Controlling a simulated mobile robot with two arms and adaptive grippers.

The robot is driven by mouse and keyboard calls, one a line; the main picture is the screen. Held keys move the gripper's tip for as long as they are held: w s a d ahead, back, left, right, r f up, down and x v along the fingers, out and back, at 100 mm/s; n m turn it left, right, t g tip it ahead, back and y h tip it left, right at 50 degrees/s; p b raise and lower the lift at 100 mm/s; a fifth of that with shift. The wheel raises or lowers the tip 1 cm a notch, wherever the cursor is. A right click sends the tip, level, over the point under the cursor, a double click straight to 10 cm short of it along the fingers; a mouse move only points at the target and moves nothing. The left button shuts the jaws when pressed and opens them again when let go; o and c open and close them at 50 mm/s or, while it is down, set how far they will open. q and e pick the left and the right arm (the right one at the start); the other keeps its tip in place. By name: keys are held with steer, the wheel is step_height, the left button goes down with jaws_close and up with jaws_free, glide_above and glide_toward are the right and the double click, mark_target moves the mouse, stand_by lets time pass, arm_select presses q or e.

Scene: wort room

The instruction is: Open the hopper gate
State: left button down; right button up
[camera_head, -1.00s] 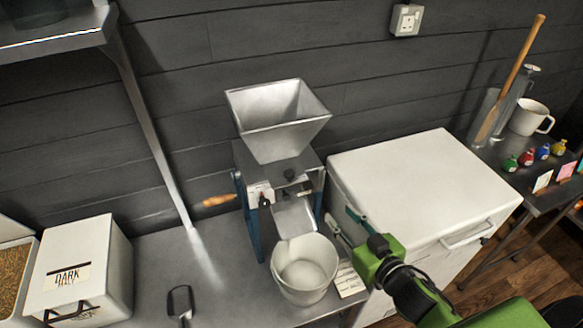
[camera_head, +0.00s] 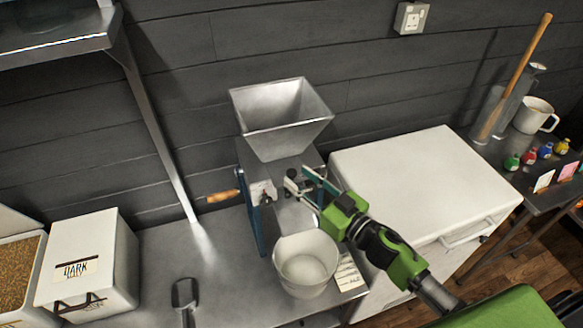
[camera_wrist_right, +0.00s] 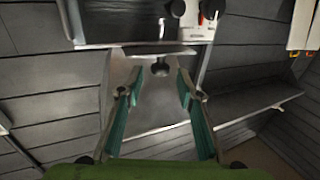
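A grey metal mill stands on the bench with a square, flared hopper (camera_head: 282,115) on top, which looks empty. On the mill body below the hopper is a small dark knob (camera_head: 292,173), apparently the gate's handle. My right gripper (camera_head: 299,179) reaches in from the right, its fingertips at the mill front close to the knob. In the right wrist view its two teal fingers (camera_wrist_right: 159,80) are spread, with a dark round knob (camera_wrist_right: 161,68) between or just beyond the tips. I cannot tell whether they touch it. My left gripper is not in view.
A white bucket (camera_head: 305,277) stands under the mill's chute. A wooden crank handle (camera_head: 223,196) sticks out left. A large white chest (camera_head: 420,180) stands right of the mill.

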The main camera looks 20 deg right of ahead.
mark_target(295, 175)
steer(key=shift+p+x, duration=0.3)
steer(key=shift+x, duration=1.65)
jaws_close()
steer(key=shift+s+p, duration=0.3)
steer(key=shift+s, duration=1.6)
jaws_free()
